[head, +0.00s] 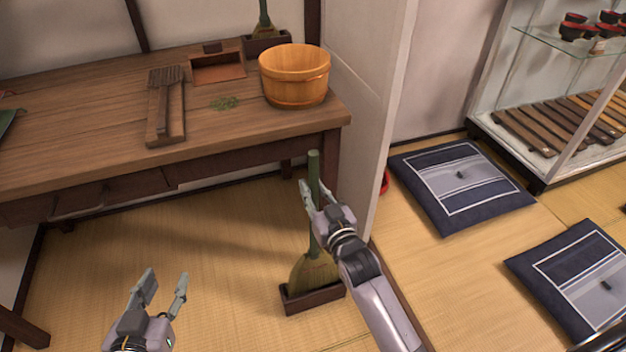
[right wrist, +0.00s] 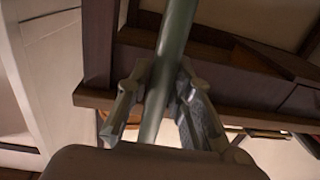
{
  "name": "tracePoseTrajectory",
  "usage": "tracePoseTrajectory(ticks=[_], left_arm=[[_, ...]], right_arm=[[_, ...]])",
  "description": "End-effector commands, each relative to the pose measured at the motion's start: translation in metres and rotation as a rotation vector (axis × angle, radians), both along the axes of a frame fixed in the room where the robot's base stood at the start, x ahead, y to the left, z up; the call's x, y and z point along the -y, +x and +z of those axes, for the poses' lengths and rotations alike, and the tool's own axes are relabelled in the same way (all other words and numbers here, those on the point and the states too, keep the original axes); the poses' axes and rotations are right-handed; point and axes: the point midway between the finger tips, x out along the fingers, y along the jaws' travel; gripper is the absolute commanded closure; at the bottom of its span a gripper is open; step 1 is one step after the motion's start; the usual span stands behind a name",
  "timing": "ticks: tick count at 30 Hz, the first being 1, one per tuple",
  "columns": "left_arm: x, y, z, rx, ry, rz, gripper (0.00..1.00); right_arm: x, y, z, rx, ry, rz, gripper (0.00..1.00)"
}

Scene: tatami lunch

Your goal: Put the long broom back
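The long broom stands about upright, its green handle (head: 313,168) at the front right of the table and its straw head (head: 314,272) low down in a dark wooden holder (head: 312,299) on the floor. My right gripper (head: 314,190) is around the upper handle. The right wrist view shows the handle (right wrist: 174,38) between its two fingers (right wrist: 165,75), which appear to press on it from both sides. My left gripper (head: 167,274) is open and empty above the tatami at the lower left.
The wooden table (head: 110,100) carries a bucket (head: 295,76), a small tray (head: 217,69) and a small broom (head: 264,20) in a holder. A pale partition (head: 365,110) stands just right of the long broom. Cushions (head: 460,183) lie beyond it. Open tatami (head: 200,240) lies left of the holder.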

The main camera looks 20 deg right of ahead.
Motion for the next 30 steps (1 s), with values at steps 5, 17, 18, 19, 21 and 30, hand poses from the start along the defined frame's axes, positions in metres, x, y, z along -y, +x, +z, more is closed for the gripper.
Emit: tracePoseTrajectory(ticks=[5,17,18,19,21,30], left_arm=[[0.0,0.0,-0.001,-0.001,0.0,0.0,0.6],[0.0,0.0,0.0,-0.002,0.0,0.0,0.6],[0.0,0.0,0.0,-0.002,0.0,0.0,0.6],[0.0,0.0,0.0,-0.002,0.0,0.0,0.6],[0.0,0.0,0.0,-0.002,0.0,0.0,0.6],[0.0,0.0,0.0,-0.002,0.0,0.0,0.6]], right_arm=[[0.0,0.001,0.004,0.011,0.0,0.0,0.68],[0.0,0.0,0.006,0.013,-0.001,0.0,0.6],[0.0,-0.001,0.006,0.013,-0.001,0.0,0.6],[0.0,-0.003,0.005,0.012,-0.001,0.0,0.6],[0.001,-0.011,0.006,0.014,-0.001,0.0,0.6],[0.007,-0.072,0.005,0.011,-0.002,0.0,0.6]])
